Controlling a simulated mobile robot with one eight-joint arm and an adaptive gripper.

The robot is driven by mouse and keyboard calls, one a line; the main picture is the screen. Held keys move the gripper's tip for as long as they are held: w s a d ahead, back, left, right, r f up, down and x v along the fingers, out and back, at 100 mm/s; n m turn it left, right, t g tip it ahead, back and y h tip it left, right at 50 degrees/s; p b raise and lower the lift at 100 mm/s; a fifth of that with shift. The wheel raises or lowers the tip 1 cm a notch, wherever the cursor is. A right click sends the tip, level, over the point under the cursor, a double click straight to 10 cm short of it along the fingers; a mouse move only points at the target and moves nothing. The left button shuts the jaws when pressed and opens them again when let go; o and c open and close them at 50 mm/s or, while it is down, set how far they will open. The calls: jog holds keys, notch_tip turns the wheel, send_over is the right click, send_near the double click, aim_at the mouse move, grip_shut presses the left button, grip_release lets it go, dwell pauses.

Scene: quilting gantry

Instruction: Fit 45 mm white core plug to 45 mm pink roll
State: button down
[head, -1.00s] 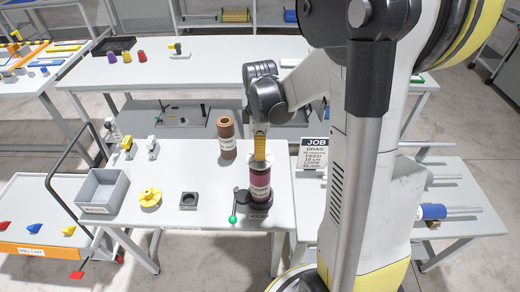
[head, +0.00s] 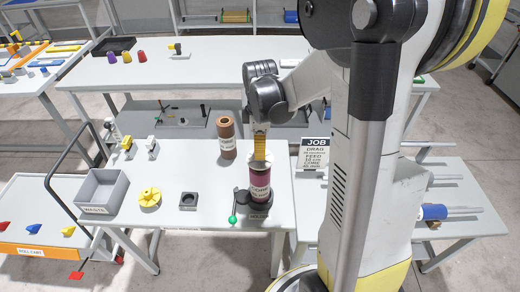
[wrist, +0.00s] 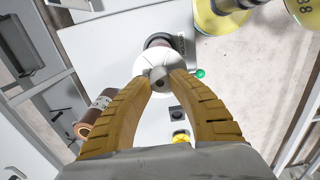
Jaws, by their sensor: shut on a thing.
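The pink roll (head: 258,183) stands upright in a dark holder (head: 255,209) near the front right of the table. My gripper (head: 260,155) points down directly over the roll's top end. In the wrist view, my gripper (wrist: 160,76) is shut on the grey knob of the white core plug (wrist: 148,64). The plug's white disc covers most of the roll's top end from above. I cannot tell whether the plug is seated in the core or just above it.
A brown roll (head: 226,138) stands behind and left of the holder. A green-tipped lever (head: 233,218) sticks out at the holder's left. A square black block (head: 189,201), a yellow flanged piece (head: 150,197) and a grey bin (head: 102,192) lie farther left. A JOB sign (head: 314,154) stands at right.

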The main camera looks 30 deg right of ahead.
jog(key=shift+f+b, duration=1.45)
jog(key=shift+f, duration=0.25)
jog(key=c, duration=1.2)
grip_release()
notch_tip(320, 180, up, 12)
jog(key=shift+r, duration=0.1)
jog(key=s+a+f+m+t+b, duration=0.2)
jog(key=s+a+m, duration=0.1)
jog(key=a, duration=0.1)
jog(key=s+a+f+m+t+b, duration=0.2)
jog(key=s+a+m+b, duration=0.1)
jog(key=s+a+m, duration=0.1)
jog(key=s+a+f+m+t+b, duration=0.3)
jog(key=a+m, duration=0.1)
jog(key=a, duration=0.1)
jog(key=shift+s+a, duration=0.25)
jog(key=shift+s, duration=0.15)
